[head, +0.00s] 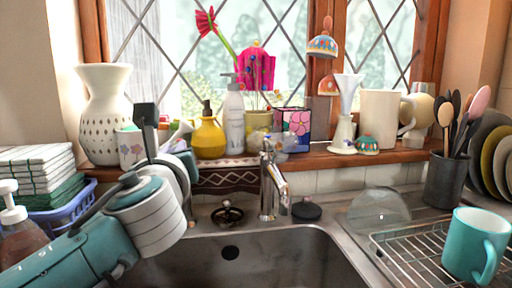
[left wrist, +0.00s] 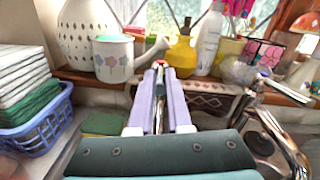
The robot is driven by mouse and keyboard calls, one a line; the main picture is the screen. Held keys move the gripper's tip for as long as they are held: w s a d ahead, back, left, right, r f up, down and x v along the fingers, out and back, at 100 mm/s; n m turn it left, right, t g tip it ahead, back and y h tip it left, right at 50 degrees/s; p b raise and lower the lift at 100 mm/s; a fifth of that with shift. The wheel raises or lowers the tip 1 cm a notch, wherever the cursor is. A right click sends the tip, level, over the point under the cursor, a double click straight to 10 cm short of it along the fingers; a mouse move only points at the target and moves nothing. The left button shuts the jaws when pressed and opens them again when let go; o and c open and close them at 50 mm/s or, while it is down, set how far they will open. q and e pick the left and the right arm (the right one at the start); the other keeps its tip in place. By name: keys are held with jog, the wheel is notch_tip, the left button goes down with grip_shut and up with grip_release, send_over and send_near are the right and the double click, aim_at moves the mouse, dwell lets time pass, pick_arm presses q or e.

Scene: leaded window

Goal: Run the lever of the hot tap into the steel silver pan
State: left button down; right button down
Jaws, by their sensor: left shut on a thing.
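My left gripper (left wrist: 160,92) reaches towards the window sill. In the left wrist view its two pale fingers are closed around a slim upright metal part with a red top (left wrist: 160,64), which looks like the hot tap's lever. In the head view the wrist (head: 150,215) hides the fingertips and this part. A chrome tap (head: 269,190) stands behind the middle of the sink; it also shows in the left wrist view (left wrist: 282,130). No separate silver pan shows; the steel sink basin (head: 285,262) lies below the tap, with a dark drain. My right gripper is not in view.
The sill holds a white vase (head: 104,112), a yellow bottle (head: 208,138) and a watering can (left wrist: 115,58). A blue basket (left wrist: 38,125) is at left, a drying rack with a teal mug (head: 470,243) at right.

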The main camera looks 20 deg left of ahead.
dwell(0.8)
pick_arm(q)
jog(key=n+g+y+b, duration=0.1)
jog(key=w+d+n+g+y+b, duration=0.1)
jog(key=g+y+b, duration=0.1)
jog(key=d+n+g+y+b, duration=0.1)
jog(key=n, duration=0.1)
jog(key=shift+w+y, duration=0.4)
jog(key=c, duration=0.9)
grip_release()
jog(key=shift+o, duration=0.2)
